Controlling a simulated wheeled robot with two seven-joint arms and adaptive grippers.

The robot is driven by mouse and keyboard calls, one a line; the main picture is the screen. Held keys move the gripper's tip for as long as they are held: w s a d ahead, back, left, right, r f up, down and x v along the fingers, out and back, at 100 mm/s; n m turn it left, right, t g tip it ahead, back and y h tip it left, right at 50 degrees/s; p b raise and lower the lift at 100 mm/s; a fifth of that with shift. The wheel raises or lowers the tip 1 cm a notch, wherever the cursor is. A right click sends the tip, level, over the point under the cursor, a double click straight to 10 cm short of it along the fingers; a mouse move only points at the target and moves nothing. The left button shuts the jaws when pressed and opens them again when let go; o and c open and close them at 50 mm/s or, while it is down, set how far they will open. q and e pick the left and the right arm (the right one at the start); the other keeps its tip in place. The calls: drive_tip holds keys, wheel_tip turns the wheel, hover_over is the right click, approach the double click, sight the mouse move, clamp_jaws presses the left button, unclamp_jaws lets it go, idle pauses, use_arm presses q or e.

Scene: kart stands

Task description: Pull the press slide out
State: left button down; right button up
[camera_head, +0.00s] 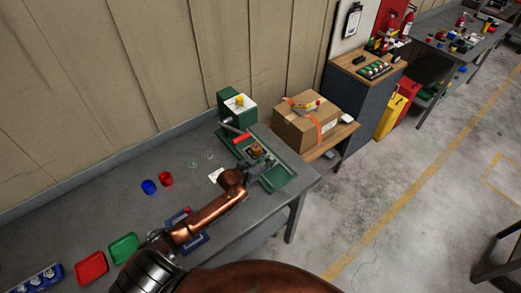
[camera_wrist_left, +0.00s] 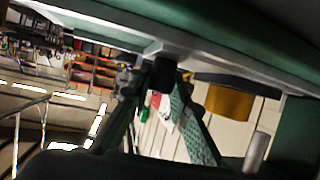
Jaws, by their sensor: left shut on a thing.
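The green press (camera_head: 232,106) stands at the far right end of the grey workbench, with a red-gripped lever (camera_head: 241,138). Its green bed (camera_head: 283,181) reaches toward the bench's front edge, and a brass-coloured piece (camera_head: 257,150) sits on the slide there. My left gripper (camera_head: 263,165) is at the front of the slide, partly hiding it. In the left wrist view, the fingers of my left gripper (camera_wrist_left: 166,75) converge on a small dark part under a pale plate, seemingly the slide's handle. The brass-coloured piece (camera_wrist_left: 228,103) also shows there. My right gripper is out of view.
Blue (camera_head: 149,187) and red (camera_head: 165,178) cups, a red tray (camera_head: 91,268) and a green tray (camera_head: 123,247) lie left on the bench. A cardboard box (camera_head: 300,128) stands on a wooden stand to the right. The floor ahead is clear.

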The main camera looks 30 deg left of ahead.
use_arm(q)
drive_tip(key=d, duration=0.1)
drive_tip(key=s+d+p, duration=0.1)
drive_tip(key=d, duration=0.1)
drive_tip(key=s+d+p, duration=0.1)
drive_tip(key=d, duration=0.1)
drive_tip(key=shift+s+d, duration=0.15)
drive_tip(key=shift+d, duration=0.1)
drive_tip(key=shift+s+d+p, duration=0.2)
drive_tip(key=shift+d+p, duration=0.25)
drive_tip(key=shift+d, duration=0.05)
drive_tip(key=shift+d+f, duration=0.1)
drive_tip(key=c, duration=1.8)
unclamp_jaws()
drive_tip(key=shift+s+d, duration=0.1)
drive_tip(key=shift+d, duration=0.05)
drive_tip(key=shift+o, duration=0.2)
drive_tip(key=shift+s+a, duration=0.1)
drive_tip(key=shift+a, duration=0.1)
drive_tip(key=v, duration=1.1)
drive_tip(key=shift+s, duration=0.35)
